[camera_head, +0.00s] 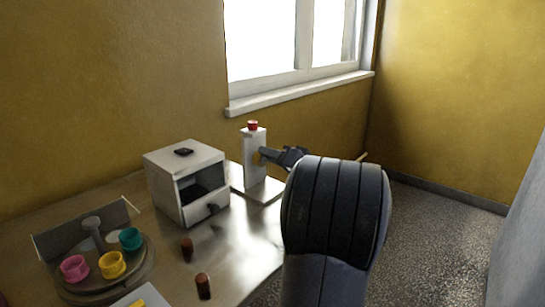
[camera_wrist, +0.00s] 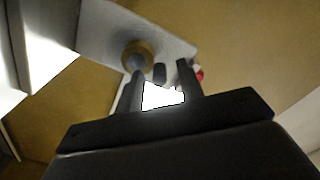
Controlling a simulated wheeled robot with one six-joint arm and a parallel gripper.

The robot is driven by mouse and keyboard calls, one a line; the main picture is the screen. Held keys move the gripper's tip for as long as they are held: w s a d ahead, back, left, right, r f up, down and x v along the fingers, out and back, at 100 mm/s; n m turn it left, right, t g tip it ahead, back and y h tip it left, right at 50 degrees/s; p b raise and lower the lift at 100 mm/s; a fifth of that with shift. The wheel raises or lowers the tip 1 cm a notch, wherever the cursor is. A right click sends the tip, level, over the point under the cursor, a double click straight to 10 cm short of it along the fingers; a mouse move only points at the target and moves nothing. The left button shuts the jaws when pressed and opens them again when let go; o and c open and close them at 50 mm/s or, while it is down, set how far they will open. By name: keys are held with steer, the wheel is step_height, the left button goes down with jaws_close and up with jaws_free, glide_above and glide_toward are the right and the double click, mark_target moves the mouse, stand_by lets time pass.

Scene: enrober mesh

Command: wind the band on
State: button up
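A white post (camera_head: 254,160) with a red button (camera_head: 252,125) on top stands on a pale base plate near the window wall. A gold round knob (camera_wrist: 138,55) with a grey centre is on its face. A short dark peg (camera_wrist: 160,73) shows beside the knob in the wrist view. My gripper (camera_wrist: 161,70) has its two fingers apart with a bright gap between them. The fingertips are close to the knob and the peg; contact cannot be told. In the head view my gripper (camera_head: 272,157) is just right of the post. I cannot make out a band.
A white box (camera_head: 165,165) with a dark opening stands left of the post on the shiny table (camera_head: 240,240). A round tray (camera_head: 75,292) holds pink, yellow and teal cups at the left. Two brown pieces (camera_head: 187,249) stand near the front. A window sill (camera_head: 300,92) is behind.

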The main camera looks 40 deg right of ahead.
steer(key=shift+c, duration=0.5)
jaws_close()
steer(key=shift+m, duration=0.3)
steer(key=shift+w+d+f+m+p, duration=0.1)
steer(key=shift+d+f+m+p, duration=0.45)
steer(key=shift+m+p, duration=1.9)
steer(key=shift+d+f+m+p, duration=0.35)
steer(key=shift+d+m+p, duration=0.25)
steer(key=shift+m, duration=3.75)
steer(key=shift+w+d+f+m+p, duration=0.1)
steer(key=shift+d+f+m+p, duration=0.85)
steer(key=shift+m, duration=2.45)
steer(key=shift+a+r+p, duration=0.3)
steer(key=shift+r+p, duration=0.1)
steer(key=shift+p, duration=0.05)
